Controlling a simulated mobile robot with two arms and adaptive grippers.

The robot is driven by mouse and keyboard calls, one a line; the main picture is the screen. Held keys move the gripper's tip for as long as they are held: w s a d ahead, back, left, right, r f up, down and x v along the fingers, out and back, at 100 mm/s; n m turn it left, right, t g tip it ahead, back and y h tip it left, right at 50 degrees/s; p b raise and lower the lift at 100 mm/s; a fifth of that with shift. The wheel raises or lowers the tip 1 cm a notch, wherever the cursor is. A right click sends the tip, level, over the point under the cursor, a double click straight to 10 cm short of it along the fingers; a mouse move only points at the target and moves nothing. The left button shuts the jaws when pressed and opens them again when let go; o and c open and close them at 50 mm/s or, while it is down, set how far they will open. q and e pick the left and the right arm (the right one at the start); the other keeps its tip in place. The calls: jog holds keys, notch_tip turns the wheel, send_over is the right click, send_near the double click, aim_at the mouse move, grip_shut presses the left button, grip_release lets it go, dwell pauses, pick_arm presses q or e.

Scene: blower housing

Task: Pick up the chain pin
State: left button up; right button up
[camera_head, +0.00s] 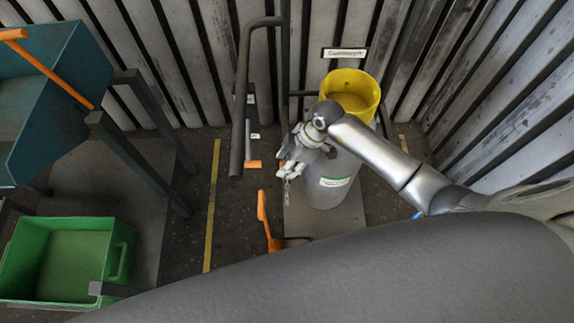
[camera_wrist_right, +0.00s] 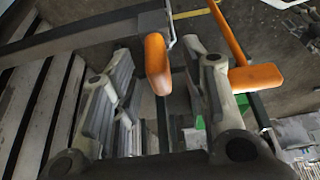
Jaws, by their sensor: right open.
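I cannot tell for certain which thing is the chain pin. In the right wrist view, a rounded orange piece (camera_wrist_right: 157,65) shows between the open fingers of my right gripper (camera_wrist_right: 155,58), with no clear contact. A second orange piece (camera_wrist_right: 245,77), with an angled arm, shows right of the right finger. In the head view, my right gripper (camera_head: 287,176) points down in front of the grey cylinder (camera_head: 330,183). A short orange piece (camera_head: 253,164) lies just left of it, and an upright orange handle (camera_head: 265,220) is below left. My left gripper is not in view.
A dark bent pipe (camera_head: 241,95) stands left of my gripper. A teal bin (camera_head: 50,85) on a frame and a green crate (camera_head: 118,243) are at left. Slatted walls close the back and right.

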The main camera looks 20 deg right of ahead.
jog(key=shift+w+a+f, duration=0.1)
jog(key=shift+a+f, duration=0.05)
jog(key=shift+f, duration=0.25)
jog(key=shift+c, duration=0.3)
grip_shut()
jog(key=shift+r, duration=0.15)
